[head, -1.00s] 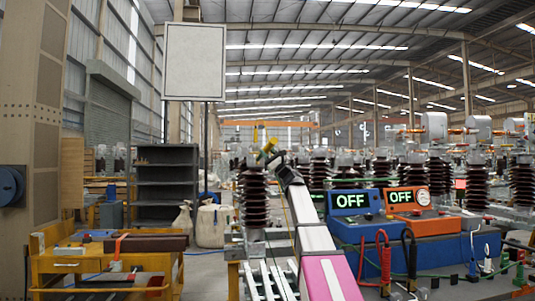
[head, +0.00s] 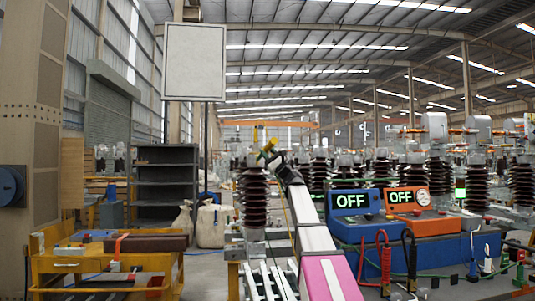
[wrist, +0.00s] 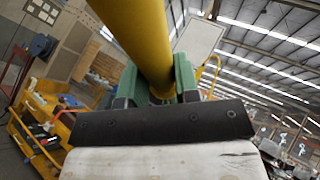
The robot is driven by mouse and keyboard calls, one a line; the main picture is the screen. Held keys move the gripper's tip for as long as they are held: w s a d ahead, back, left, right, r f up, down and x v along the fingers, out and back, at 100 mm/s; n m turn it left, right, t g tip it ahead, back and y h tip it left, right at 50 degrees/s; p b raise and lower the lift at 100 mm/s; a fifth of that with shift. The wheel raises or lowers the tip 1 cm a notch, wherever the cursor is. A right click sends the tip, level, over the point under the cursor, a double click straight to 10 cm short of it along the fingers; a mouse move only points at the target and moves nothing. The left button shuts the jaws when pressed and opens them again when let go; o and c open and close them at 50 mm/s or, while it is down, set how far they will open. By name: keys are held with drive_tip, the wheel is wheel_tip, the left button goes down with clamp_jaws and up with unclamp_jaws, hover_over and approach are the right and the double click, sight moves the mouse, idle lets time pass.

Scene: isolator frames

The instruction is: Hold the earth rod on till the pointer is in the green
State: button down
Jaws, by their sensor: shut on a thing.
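My gripper (wrist: 155,88) is shut on the yellow earth rod (wrist: 140,35), which runs up and out of the wrist view between the green finger pads. In the head view my gripper (head: 278,163) is at the far end of my arm, beside the top of a dark ribbed insulator (head: 254,200). A yellow part of the rod (head: 266,153) shows there. Whether the rod's tip touches anything is too small to tell. A round dial (head: 422,197) sits on the orange box (head: 407,199); its pointer cannot be read.
A blue box (head: 350,201) and the orange box both display OFF; they stand on a blue bench unit with red and black leads. A yellow cart (head: 50,262) is at lower left. Grey shelves (head: 166,188) and white sacks (head: 210,226) stand behind. Many insulators crowd the right.

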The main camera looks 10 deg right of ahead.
sight(270, 149)
idle(0.6)
drive_tip(key=shift+s, duration=5)
wheel_tip(270, 149, down, 30)
drive_tip(key=f+g+y, duration=0.1)
drive_tip(key=s+f, duration=0.7)
drive_tip(key=f, duration=0.6)
drive_tip(key=s+f+n, duration=0.1)
drive_tip(key=s+f, duration=0.6)
drive_tip(key=f, duration=0.6)
drive_tip(key=shift+a+f+g, duration=0.25)
drive_tip(key=shift+g, duration=0.05)
